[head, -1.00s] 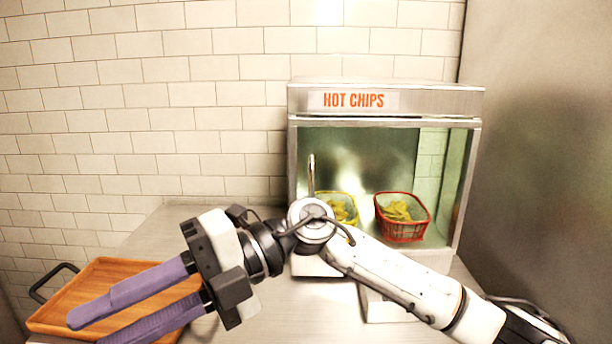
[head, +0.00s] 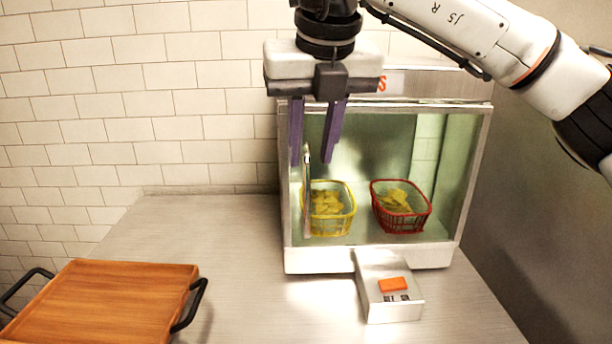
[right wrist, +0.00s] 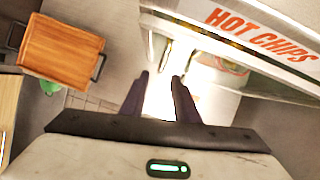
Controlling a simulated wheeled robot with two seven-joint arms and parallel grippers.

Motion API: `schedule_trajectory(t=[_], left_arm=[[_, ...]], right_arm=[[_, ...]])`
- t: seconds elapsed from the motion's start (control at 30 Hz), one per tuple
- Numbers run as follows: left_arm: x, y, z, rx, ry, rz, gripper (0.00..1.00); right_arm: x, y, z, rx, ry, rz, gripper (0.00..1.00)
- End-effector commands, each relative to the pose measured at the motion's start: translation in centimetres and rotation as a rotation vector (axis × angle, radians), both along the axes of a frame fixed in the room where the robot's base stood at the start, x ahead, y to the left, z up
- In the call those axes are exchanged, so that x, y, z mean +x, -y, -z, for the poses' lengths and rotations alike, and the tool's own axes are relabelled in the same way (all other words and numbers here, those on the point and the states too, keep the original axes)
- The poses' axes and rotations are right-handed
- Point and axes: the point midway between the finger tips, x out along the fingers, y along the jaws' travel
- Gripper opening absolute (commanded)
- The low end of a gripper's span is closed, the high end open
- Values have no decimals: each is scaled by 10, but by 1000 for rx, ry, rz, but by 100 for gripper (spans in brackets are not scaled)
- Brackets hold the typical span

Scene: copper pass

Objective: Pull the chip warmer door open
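The chip warmer (head: 368,260) is a steel box with a glass front door (head: 375,150), which looks shut. A vertical metal handle (head: 307,200) stands at the door's left side. My right gripper (head: 312,163) hangs in front of the upper left of the warmer, fingers pointing down. Its two purple fingers are apart with nothing gripped. The handle's top shows between the fingertips in the head view; I cannot tell if they touch. In the right wrist view the gripper (right wrist: 160,76) is open beside the warmer's front (right wrist: 230,45). My left gripper is out of view.
A yellow basket (head: 345,217) and a red basket (head: 417,217) of chips sit inside the warmer. A small box with an orange button (head: 393,284) juts out below the door. A wooden tray (head: 110,300) with black handles lies at left. The counter (head: 235,240) between is clear.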

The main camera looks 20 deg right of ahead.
Motion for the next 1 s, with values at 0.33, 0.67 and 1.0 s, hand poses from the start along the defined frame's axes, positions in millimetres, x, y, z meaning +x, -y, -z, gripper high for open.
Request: schedule_trajectory(t=[0.33, 0.67, 1.0], left_arm=[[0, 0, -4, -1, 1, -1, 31], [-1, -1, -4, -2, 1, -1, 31], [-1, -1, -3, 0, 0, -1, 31]], right_arm=[[22, 1, 53, 2, -2, -2, 28], [25, 1, 63, 2, -1, -3, 28], [25, 1, 62, 2, -1, -3, 0]])
